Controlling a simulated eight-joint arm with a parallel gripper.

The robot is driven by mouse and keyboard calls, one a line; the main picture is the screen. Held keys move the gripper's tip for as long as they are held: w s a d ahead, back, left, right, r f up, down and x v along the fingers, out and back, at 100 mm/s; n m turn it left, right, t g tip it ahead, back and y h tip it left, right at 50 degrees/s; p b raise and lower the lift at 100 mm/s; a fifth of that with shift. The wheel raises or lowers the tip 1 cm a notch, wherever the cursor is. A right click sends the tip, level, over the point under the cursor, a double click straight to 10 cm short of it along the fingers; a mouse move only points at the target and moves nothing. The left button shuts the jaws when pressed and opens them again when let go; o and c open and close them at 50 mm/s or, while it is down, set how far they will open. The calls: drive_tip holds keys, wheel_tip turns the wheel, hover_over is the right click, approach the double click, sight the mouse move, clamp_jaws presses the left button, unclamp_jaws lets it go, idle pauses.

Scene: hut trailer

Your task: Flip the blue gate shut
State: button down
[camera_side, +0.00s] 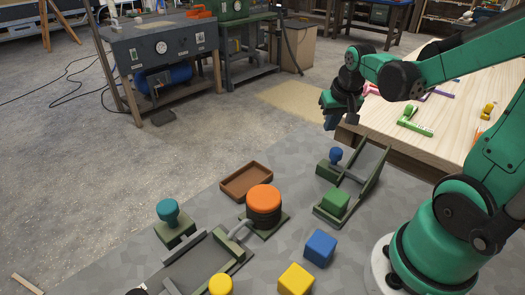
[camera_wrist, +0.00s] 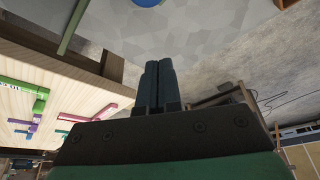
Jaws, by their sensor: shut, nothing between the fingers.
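A green frame (camera_side: 372,175) with raised rails stands on the grey floor mat, right of centre in the side view. A blue round knob (camera_side: 336,154) sits at its far left end, by a grey bar; I take this as the blue gate, but cannot tell how far it is open. In the wrist view the blue knob (camera_wrist: 147,2) is cut off at the top edge, and a green rail (camera_wrist: 72,27) shows left of it. My gripper (camera_side: 330,123) is shut and empty, above and beyond the knob, apart from it. Its closed fingertips (camera_wrist: 158,64) show in the wrist view.
A green cube (camera_side: 336,202) is at the frame's near end. A blue cube (camera_side: 320,247), yellow cube (camera_side: 296,279), orange-topped cylinder (camera_side: 263,199) and brown tray (camera_side: 246,180) lie nearby. A wooden table (camera_side: 455,120) stands close right of my gripper.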

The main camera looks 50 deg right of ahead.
drive_tip(key=v, duration=0.6)
drive_tip(key=shift+r, duration=0.4)
drive_tip(key=shift+s, duration=0.1)
drive_tip(key=w+a+f+n+t+y, duration=0.1)
drive_tip(key=a+n+t, duration=0.3)
drive_tip(key=a, duration=1)
drive_tip(key=f+n+y, duration=0.1)
drive_tip(key=n, duration=0.2)
drive_tip(key=shift+a, duration=0.3)
